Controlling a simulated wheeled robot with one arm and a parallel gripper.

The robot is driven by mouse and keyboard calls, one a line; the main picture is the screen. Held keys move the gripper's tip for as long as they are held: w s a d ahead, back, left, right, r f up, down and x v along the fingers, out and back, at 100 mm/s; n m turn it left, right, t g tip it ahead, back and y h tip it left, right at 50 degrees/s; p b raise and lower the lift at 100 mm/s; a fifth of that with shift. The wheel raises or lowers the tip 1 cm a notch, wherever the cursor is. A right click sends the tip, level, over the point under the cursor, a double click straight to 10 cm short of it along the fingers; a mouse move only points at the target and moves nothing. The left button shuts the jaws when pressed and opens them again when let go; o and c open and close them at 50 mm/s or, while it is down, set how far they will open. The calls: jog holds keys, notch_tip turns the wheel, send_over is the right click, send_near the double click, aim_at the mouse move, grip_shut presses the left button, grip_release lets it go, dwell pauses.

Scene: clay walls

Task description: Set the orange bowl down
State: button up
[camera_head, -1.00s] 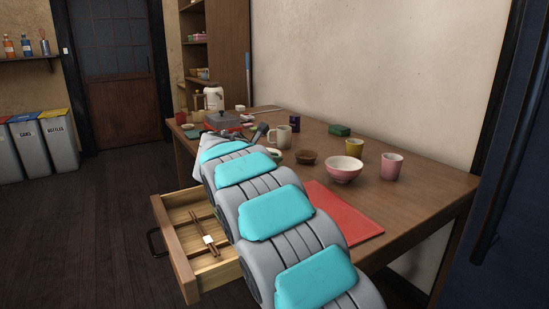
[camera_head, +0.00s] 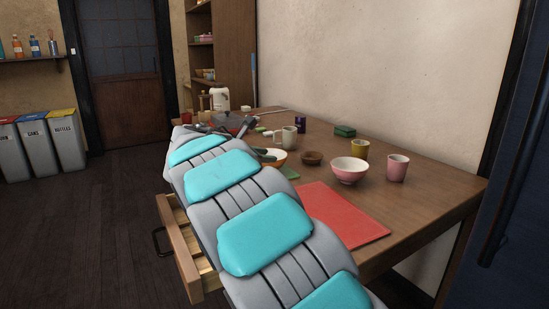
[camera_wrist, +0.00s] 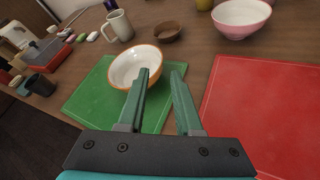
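The orange bowl (camera_wrist: 128,68), white inside with an orange rim, is over the green mat (camera_wrist: 85,105) in the wrist view and looks slightly tilted. In the head view the bowl (camera_head: 279,157) shows partly behind my arm. My gripper (camera_wrist: 160,72) has its two green fingers apart at the bowl's near right rim. The left finger overlaps the bowl's inside and the right finger is outside the rim, with a gap between them. Whether the bowl's base rests fully on the mat is hidden.
A red mat (camera_wrist: 265,110) lies to the right. A pink bowl (camera_head: 349,171), a pink cup (camera_head: 397,168), a yellow cup (camera_head: 360,149), a small brown bowl (camera_head: 312,158) and a pale mug (camera_head: 289,138) stand nearby. An open drawer (camera_head: 181,250) juts out below the table.

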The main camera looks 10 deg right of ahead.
jog(key=v, duration=0.3)
jog(key=shift+s+a, duration=0.2)
